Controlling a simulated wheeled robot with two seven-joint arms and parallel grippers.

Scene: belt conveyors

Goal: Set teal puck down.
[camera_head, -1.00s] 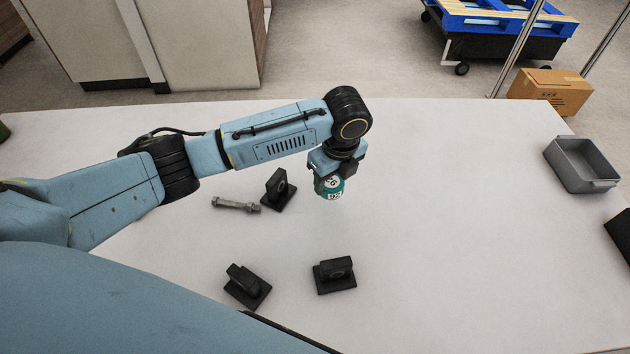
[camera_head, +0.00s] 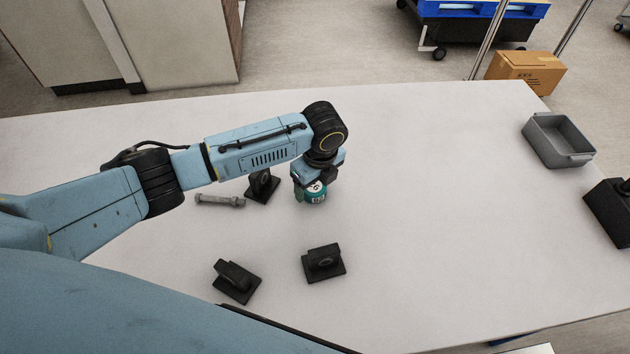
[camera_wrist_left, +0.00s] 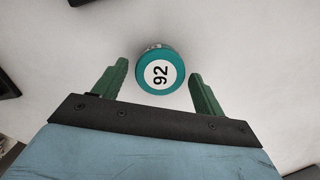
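The teal puck (camera_head: 317,193), with a white label reading 92, is under my left gripper (camera_head: 309,196) over the middle of the white table. In the left wrist view the puck (camera_wrist_left: 160,72) lies at the fingertips, between the two green fingers of my left gripper (camera_wrist_left: 158,76). A narrow gap shows between the puck and each finger, so the gripper looks open. The puck appears to rest on the table, but its underside is hidden. My right gripper is not in view.
A black block on a base (camera_head: 263,185) and a grey bolt (camera_head: 220,200) lie left of the puck. Two more black blocks (camera_head: 324,262) (camera_head: 236,281) stand nearer. A grey bin (camera_head: 540,147) and a black object (camera_head: 608,212) are at the right.

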